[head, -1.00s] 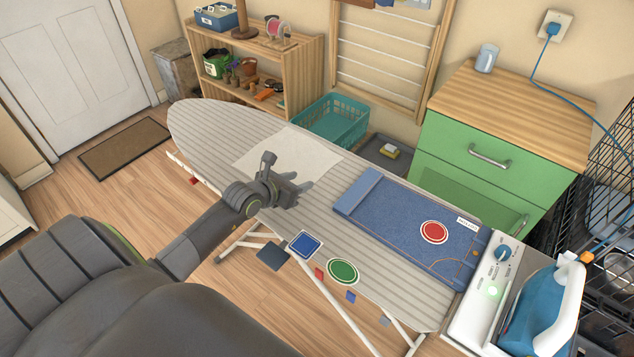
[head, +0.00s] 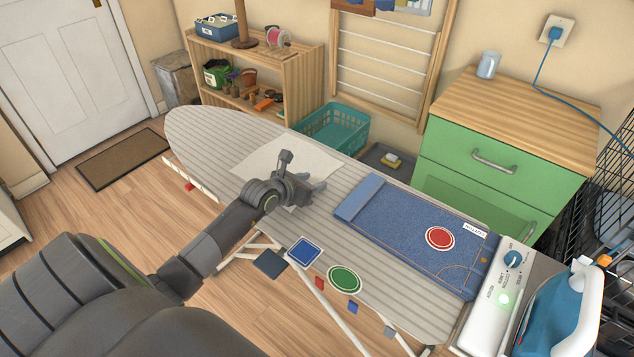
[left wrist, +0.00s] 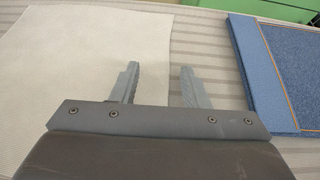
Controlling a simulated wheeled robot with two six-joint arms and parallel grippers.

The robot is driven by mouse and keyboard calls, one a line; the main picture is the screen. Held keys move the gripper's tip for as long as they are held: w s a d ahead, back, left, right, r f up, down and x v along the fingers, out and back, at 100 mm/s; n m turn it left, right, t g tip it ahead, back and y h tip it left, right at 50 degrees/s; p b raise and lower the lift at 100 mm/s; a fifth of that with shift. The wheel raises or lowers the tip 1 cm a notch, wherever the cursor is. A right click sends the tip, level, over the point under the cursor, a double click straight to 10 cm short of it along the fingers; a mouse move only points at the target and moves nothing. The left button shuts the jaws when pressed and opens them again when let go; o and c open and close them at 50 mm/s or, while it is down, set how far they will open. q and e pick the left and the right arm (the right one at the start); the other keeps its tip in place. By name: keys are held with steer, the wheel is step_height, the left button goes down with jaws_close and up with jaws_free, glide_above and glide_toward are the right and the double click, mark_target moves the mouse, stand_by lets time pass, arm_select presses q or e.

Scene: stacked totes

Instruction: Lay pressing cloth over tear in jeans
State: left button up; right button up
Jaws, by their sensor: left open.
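The pressing cloth (head: 285,155) is a flat cream sheet on the striped ironing board, left of the jeans; my left gripper hides part of its front. The folded blue jeans (head: 400,215) lie on the right half of the board with a round red patch (head: 440,238) on top. No tear shows; I cannot tell if the patch covers it. My left gripper (head: 318,192) is open and empty by the cloth's right front corner. In the left wrist view, the fingers (left wrist: 160,85) straddle the cloth's (left wrist: 85,60) right edge, and the jeans (left wrist: 285,75) are at right. My right gripper is out of view.
A blue square patch (head: 304,251) and a green round patch (head: 345,279) lie at the board's front edge. A blue iron (head: 555,310) stands on its white base at the right end. A green cabinet (head: 470,185) and teal basket (head: 335,130) are behind the board.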

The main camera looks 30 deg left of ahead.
arm_select(q)
steer(key=shift+c, duration=0.4)
steer(key=shift+f, duration=0.15)
jaws_close()
step_height(320, 180, up, 3)
steer(key=p, duration=0.3)
steer(key=shift+w, duration=0.1)
